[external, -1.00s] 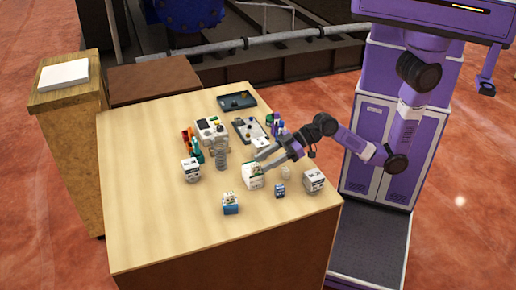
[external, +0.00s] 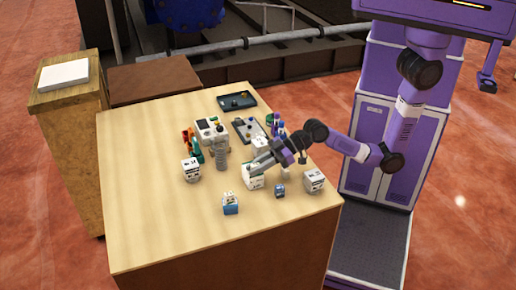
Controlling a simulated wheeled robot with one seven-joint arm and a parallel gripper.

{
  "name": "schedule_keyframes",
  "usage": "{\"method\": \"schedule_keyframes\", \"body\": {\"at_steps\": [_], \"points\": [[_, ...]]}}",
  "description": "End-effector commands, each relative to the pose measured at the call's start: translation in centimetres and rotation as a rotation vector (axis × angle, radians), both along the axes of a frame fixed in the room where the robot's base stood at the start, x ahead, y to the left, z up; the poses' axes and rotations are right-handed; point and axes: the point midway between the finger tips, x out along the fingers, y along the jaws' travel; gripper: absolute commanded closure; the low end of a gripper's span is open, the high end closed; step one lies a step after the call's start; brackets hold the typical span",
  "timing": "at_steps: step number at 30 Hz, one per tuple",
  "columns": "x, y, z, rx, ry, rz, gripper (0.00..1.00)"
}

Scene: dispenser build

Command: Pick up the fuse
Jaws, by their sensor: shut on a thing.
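My gripper (external: 255,167) is at the top of a white box with green marks (external: 253,181), near the right side of the wooden table (external: 140,190). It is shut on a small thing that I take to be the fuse. The fuse itself is too small and too covered by the fingers to make out. I cannot tell whether it is still inside or touching the box.
A blue and white box (external: 230,204), a small blue item (external: 280,190) and a white box (external: 314,181) stand nearby. A grey cylinder (external: 221,157) and a white device (external: 209,129) stand behind. A dark tray (external: 237,101) lies farther back. The table's left side is clear.

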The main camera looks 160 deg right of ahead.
Motion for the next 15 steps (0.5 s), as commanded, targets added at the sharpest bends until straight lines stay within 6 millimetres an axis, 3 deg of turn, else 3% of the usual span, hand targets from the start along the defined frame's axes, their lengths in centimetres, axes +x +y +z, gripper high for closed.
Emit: {"method": "schedule_keyframes", "body": {"at_steps": [8,15], "points": [[0.0,0.0,0.6,-0.002,-0.001,0.000,1.00],[0.1,-0.1,3.9,-0.007,-0.003,0.000,1.00]]}}
